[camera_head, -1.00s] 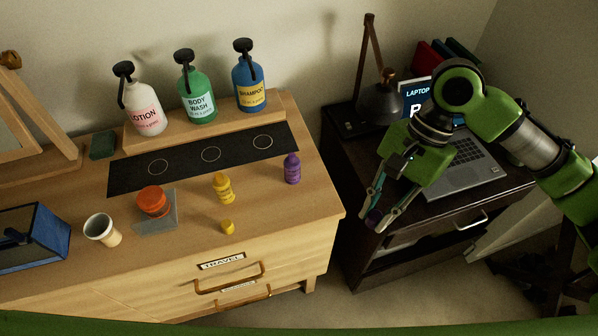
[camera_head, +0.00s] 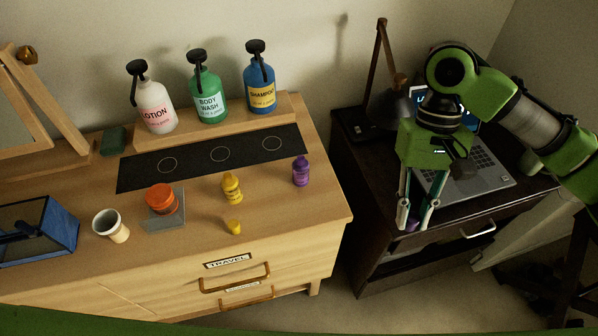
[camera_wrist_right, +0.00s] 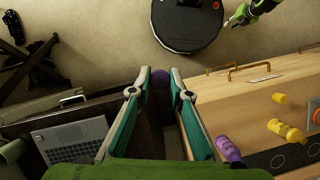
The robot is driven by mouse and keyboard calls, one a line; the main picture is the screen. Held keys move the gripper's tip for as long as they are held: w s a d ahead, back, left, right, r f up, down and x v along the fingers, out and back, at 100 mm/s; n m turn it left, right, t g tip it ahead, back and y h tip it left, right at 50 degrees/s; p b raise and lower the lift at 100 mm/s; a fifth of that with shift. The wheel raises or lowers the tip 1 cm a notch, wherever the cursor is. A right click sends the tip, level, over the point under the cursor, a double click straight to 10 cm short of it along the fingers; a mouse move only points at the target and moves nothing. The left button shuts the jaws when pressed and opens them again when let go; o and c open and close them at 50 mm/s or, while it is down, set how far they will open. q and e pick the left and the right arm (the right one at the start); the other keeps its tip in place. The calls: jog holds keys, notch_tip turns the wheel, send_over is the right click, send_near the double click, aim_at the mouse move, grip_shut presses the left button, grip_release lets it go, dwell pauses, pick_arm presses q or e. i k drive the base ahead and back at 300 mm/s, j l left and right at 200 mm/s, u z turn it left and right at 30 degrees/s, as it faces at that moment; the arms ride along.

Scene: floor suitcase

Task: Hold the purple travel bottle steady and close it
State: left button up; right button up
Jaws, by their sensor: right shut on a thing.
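The purple travel bottle (camera_head: 300,172) stands upright on the wooden dresser, right of the yellow bottle, near the black strip's right end. It also shows in the right wrist view (camera_wrist_right: 228,148), right of the fingers. My right gripper (camera_head: 413,222) points down in front of the dark side table, right of the dresser and apart from the bottle. It is shut on a small round purple piece, which looks like the cap (camera_wrist_right: 160,78), between its fingertips. My left gripper (camera_wrist_right: 233,20) shows small at the top of the wrist view; its jaws are unclear. It is outside the head view.
A yellow bottle (camera_head: 231,188) and yellow cap (camera_head: 234,227) stand left of the purple bottle. An orange-red jar (camera_head: 161,198) and cream cup (camera_head: 110,226) are farther left. Large pump bottles line the back. A laptop (camera_head: 470,172) lies on the dark side table (camera_head: 375,262).

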aim_at(300, 166)
jog(key=u, duration=1.15)
jog(key=k+l, duration=0.2)
jog(key=l, duration=0.2)
jog(key=k+l, duration=0.25)
jog(key=l, duration=0.15)
jog(key=k+l, duration=0.2)
jog(key=l, duration=0.25)
